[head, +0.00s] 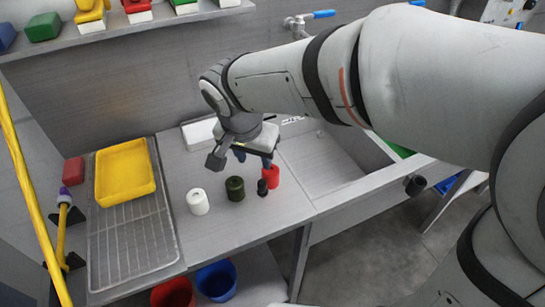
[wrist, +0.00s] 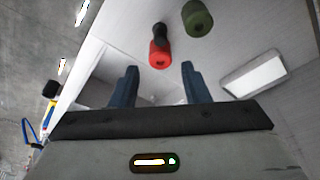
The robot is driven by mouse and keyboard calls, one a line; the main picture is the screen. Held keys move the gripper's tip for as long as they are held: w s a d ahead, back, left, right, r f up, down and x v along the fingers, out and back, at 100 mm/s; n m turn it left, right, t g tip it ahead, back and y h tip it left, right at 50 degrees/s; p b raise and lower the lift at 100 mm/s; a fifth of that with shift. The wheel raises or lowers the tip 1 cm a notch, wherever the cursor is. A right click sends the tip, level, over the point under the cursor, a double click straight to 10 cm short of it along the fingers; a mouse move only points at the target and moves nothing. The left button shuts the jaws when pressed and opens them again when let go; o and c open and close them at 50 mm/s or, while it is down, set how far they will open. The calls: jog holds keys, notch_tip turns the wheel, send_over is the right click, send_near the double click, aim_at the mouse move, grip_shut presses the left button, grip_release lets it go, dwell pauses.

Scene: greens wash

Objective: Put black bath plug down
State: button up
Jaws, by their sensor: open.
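The black bath plug (head: 262,188) stands on the grey counter, just in front of a red cylinder (head: 272,176). In the wrist view the black plug (wrist: 159,33) shows beyond the red cylinder (wrist: 159,55), which partly overlaps it. My gripper (head: 253,159) is above the counter behind them, pointing down. Its blue fingers (wrist: 159,68) are spread apart in the wrist view, with nothing held between them. The plug is clear of both fingers.
A dark green cylinder (head: 235,188) and a white one (head: 198,203) stand to the left. A yellow tray (head: 125,172) sits on a wire rack (head: 130,240) farther left. The sink basin (head: 320,165) is to the right. Free counter lies in front.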

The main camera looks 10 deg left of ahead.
jog(key=shift+r, duration=0.2)
jog(key=s+d+n, duration=0.1)
jog(key=s+d, duration=0.3)
jog(key=d, duration=0.8)
jog(key=s+d+f+n, duration=0.1)
jog(key=s+d, duration=0.2)
jog(key=d, duration=0.9)
jog(key=shift+s+d+f+n+y, duration=0.25)
jog(key=shift+s+f+n+y, duration=0.05)
jog(key=shift+s+y, duration=0.1)
